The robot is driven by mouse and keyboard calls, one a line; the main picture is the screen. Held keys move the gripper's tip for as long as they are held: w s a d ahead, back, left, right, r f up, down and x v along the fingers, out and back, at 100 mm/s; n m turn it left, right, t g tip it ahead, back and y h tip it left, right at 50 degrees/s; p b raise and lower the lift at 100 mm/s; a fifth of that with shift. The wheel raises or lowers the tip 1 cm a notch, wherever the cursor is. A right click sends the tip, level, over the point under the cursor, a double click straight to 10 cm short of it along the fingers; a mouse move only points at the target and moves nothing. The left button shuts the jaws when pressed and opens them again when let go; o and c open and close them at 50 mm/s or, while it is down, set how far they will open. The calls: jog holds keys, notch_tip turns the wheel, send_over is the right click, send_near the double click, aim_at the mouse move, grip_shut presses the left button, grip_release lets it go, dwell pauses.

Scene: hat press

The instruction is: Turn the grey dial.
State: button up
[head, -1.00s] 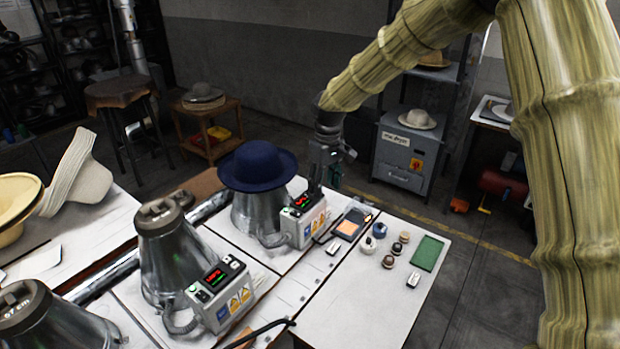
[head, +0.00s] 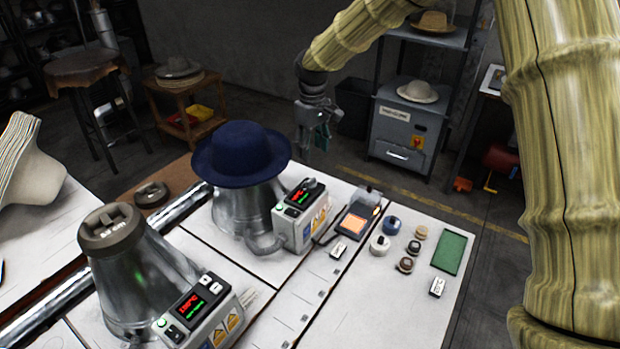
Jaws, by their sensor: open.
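I cannot tell for sure whether this knob is the grey dial. A second control box (head: 200,312) at the lower left has a similar display and small buttons.
A navy hat (head: 240,155) sits on a metal former. A bare former (head: 130,270) stands at the left. Small round items, such as a blue one (head: 392,224), and a green pad (head: 451,252) lie on the white table (head: 350,310). A grey cabinet (head: 400,135) stands behind.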

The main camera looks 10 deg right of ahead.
aim_at(312, 180)
notch_tip(312, 180, down, 10)
jog(key=p, duration=0.4)
jog(key=shift+s+a+f, duration=0.1)
jog(key=shift+f, duration=0.15)
jog(key=c, duration=1)
